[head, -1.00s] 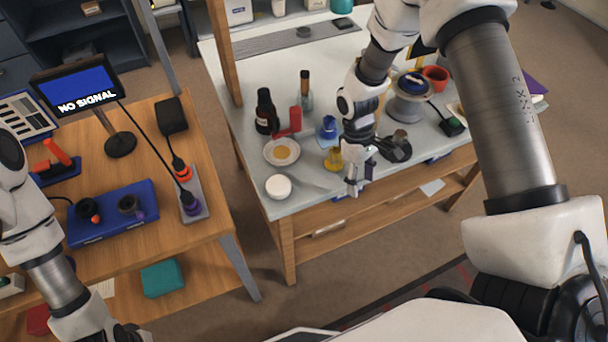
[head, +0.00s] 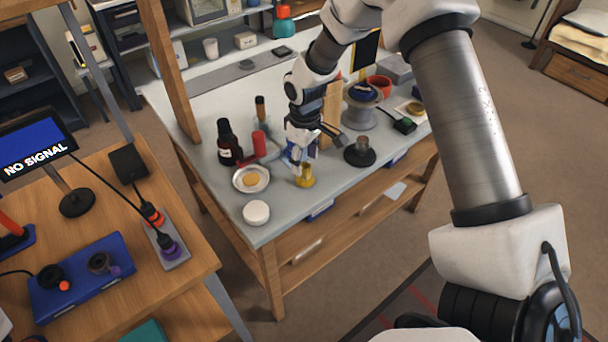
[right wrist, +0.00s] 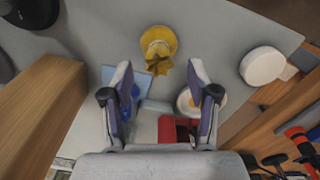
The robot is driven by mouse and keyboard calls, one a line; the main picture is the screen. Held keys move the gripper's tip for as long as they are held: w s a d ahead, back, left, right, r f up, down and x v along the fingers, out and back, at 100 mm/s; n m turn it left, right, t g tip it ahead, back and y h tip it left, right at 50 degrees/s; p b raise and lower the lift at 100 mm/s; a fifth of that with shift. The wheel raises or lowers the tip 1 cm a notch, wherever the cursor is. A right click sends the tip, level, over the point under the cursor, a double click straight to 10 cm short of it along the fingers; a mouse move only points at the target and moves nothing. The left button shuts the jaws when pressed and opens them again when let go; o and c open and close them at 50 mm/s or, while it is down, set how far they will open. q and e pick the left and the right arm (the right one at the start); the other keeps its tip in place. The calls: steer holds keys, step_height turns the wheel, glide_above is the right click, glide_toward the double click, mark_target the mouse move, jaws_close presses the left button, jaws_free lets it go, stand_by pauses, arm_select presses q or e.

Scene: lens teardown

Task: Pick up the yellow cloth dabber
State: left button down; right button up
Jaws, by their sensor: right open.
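The yellow cloth dabber (head: 305,176) stands on the grey table near its front edge, just below my right gripper in the head view. In the right wrist view the dabber (right wrist: 158,46) has a round base and a crumpled cloth top, and lies ahead of the fingertips, roughly centred between them. My right gripper (head: 299,160) is open and empty; its two fingers (right wrist: 160,75) show spread apart in the right wrist view. No contact with the dabber is visible. My left gripper is not in view.
Close by are a blue item (right wrist: 131,96), a red item (head: 259,144), a dark bottle (head: 228,143), a dish with a yellow disc (head: 251,179), a white round lid (head: 256,213) and a black round-based stand (head: 359,152). A wooden block (right wrist: 42,103) stands beside the gripper.

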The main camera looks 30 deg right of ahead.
mark_target(306, 166)
step_height(306, 166, down, 3)
steer(key=shift+s+d+f, duration=0.1)
steer(key=shift+d+f, duration=0.05)
steer(key=shift+c, duration=0.8)
steer(key=c, duration=0.9)
steer(key=shift+r, duration=0.85)
steer(key=shift+s+r+b, duration=0.3)
steer(key=shift+r+b, duration=0.1)
steer(key=shift+r, duration=0.55)
steer(key=s+d+b, duration=0.1)
steer(key=s, duration=0.4)
steer(key=s+d+r+b, duration=0.1)
steer(key=s+d, duration=0.1)
steer(key=s, duration=0.2)
steer(key=s+d+b, duration=0.1)
steer(key=s, duration=0.4)
steer(key=shift+s+d+r, duration=0.25)
steer(key=shift+s+d, duration=0.1)
steer(key=shift+d, duration=0.05)
